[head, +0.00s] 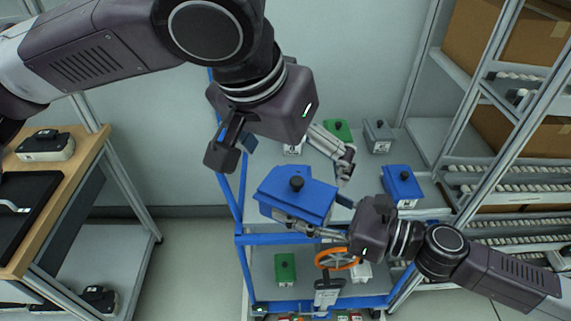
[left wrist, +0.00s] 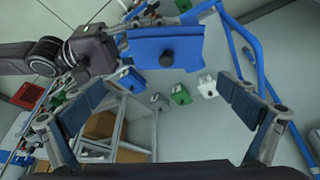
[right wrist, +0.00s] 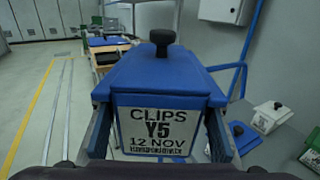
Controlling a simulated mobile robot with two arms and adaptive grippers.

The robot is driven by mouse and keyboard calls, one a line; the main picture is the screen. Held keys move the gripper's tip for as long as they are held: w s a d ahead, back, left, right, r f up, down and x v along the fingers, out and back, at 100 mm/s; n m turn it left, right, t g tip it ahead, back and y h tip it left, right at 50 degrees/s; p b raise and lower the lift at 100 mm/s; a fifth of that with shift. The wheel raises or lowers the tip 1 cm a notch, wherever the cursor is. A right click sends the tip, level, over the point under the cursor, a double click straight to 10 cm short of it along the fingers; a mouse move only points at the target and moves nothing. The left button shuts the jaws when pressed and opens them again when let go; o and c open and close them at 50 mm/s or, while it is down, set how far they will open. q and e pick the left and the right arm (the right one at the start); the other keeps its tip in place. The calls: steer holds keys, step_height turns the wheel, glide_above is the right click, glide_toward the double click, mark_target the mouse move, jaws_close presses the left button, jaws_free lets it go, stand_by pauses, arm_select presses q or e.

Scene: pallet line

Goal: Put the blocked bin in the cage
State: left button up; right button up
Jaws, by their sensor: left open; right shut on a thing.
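A blue bin (head: 297,194) with a black knob lid hangs in the middle of the head view, above the blue-framed cage (head: 240,240). My right gripper (head: 318,229) is shut on it. In the right wrist view its white label (right wrist: 157,128) reads CLIPS Y5 12 NOV, between the fingers. The bin also shows in the left wrist view (left wrist: 165,45). My left gripper (head: 290,160) is open and empty, above and behind the bin. I cannot tell from the pictures what marks a bin as blocked.
Green (head: 337,130), grey (head: 378,136) and blue (head: 402,185) bins stand on the shelf behind. A green bin (head: 285,268) and an orange ring (head: 337,260) show lower down. A roller rack (head: 520,190) is right, a wooden bench (head: 75,170) left. Floor between bench and cage is clear.

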mark_target(296, 190)
steer(key=shift+r, duration=0.1)
arm_select(q)
steer(key=shift+s+a+f+y, duration=0.3)
steer(key=shift+s+a+f, duration=0.1)
steer(key=shift+a+f, duration=0.2)
steer(key=x, duration=1.1)
steer(key=shift+w+d+f, duration=0.15)
steer(key=shift+f, duration=0.05)
steer(key=c, duration=1.2)
steer(key=shift+r, duration=0.1)
steer(key=shift+c, duration=0.8)
arm_select(e)
steer(key=o, duration=1.5)
steer(key=shift+c, duration=0.2)
steer(key=shift+o, duration=1.4)
